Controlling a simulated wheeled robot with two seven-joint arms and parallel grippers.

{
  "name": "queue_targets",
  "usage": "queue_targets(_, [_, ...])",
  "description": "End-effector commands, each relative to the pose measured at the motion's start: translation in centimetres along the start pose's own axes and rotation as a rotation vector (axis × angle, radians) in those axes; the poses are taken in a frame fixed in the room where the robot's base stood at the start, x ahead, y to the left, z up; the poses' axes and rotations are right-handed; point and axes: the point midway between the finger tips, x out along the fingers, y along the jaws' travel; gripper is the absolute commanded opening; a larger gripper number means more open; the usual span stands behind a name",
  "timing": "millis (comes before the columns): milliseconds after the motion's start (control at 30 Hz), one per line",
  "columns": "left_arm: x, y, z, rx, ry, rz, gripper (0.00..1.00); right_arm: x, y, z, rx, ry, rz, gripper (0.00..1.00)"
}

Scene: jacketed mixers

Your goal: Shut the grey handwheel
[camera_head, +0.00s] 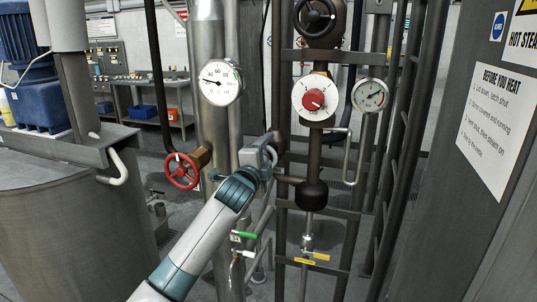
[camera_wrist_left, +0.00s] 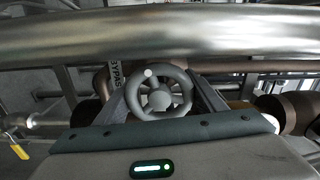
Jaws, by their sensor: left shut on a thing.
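The grey handwheel (camera_wrist_left: 160,101) is in the middle of the left wrist view, with its rim, spokes and hub showing. My left gripper (camera_wrist_left: 163,84) has one finger on each side of the rim and is shut on it. In the head view my left gripper (camera_head: 268,153) reaches the pipework at the centre, and the grey handwheel there is mostly hidden by the gripper. A tag reading "BYPASS" (camera_wrist_left: 115,75) shows just left of the wheel in the wrist view. My right gripper is not in view.
A red handwheel (camera_head: 182,171) is close left of my left gripper. A dial with a red knob (camera_head: 314,99), a black handwheel (camera_head: 314,17) and two gauges are above. Green (camera_head: 244,235) and yellow (camera_head: 318,256) lever valves are below. A grey panel (camera_head: 470,190) stands at right.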

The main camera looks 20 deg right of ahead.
Motion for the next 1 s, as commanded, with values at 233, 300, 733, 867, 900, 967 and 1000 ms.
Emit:
queue_targets(233, [0.0,0.05,0.14,0.186,-0.002,0.001,0.41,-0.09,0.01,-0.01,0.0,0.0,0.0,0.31])
queue_targets(300, [0.0,0.09,0.1,0.238,-0.001,0.002,0.41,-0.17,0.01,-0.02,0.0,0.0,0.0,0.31])
queue_targets(733, [0.0,0.2,0.09,0.46,-0.001,0.002,0.41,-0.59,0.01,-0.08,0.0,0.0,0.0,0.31])
queue_targets(867, [0.0,0.26,0.1,0.477,-0.001,0.002,0.41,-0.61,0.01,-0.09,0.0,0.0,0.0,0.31])
queue_targets(900, [0.0,0.27,0.1,0.479,-0.001,0.002,0.41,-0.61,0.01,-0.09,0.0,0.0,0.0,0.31])
queue_targets(967, [0.0,0.28,0.1,0.48,-0.001,0.002,0.41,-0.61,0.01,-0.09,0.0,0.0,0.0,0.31])
queue_targets(1000, [0.0,0.29,0.1,0.48,-0.001,0.002,0.41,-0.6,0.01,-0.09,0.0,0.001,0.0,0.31])
